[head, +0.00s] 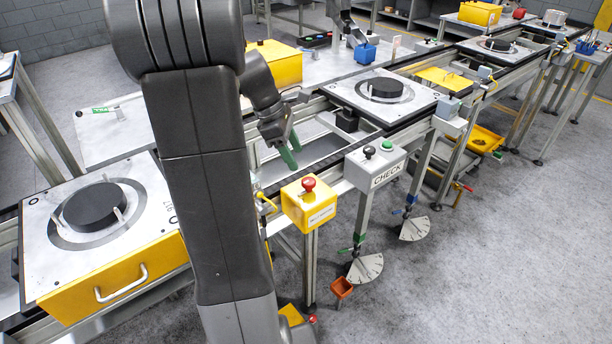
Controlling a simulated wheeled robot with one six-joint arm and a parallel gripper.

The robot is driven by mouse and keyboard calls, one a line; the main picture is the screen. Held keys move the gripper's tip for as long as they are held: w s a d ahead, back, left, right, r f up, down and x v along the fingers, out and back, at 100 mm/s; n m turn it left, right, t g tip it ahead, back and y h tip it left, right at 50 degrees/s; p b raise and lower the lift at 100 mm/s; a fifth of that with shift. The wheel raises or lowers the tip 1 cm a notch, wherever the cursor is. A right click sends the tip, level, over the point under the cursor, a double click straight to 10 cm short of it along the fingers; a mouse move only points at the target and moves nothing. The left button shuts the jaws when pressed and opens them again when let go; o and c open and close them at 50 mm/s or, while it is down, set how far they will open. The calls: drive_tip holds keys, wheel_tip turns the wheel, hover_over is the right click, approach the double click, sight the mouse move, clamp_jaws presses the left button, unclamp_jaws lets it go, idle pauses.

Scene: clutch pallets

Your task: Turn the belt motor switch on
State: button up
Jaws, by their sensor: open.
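Two control boxes stand on posts along the belt's front side. The yellow box (309,204) has a red mushroom button (309,184) on top and a front label too small to read. The grey box (375,168) is marked CHECK and has a black knob (369,152) and a green button (387,146) on top. I cannot tell for sure which of these, if any, is the belt motor switch. My gripper (290,150) is open and empty, with green finger pads. It hangs over the belt line, behind the yellow box in the picture, touching neither box.
Pallets with black discs sit on the conveyor (270,180): one at left (45,265) above a yellow drawer, another (420,104) right of my gripper. Fan-shaped plates (366,269) and an orange cup (341,286) are low in front. The floor at right is clear.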

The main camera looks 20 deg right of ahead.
sight(308, 181)
drive_tip(key=x, duration=0.8)
drive_tip(key=shift+f, duration=0.15)
drive_tip(key=c, duration=1)
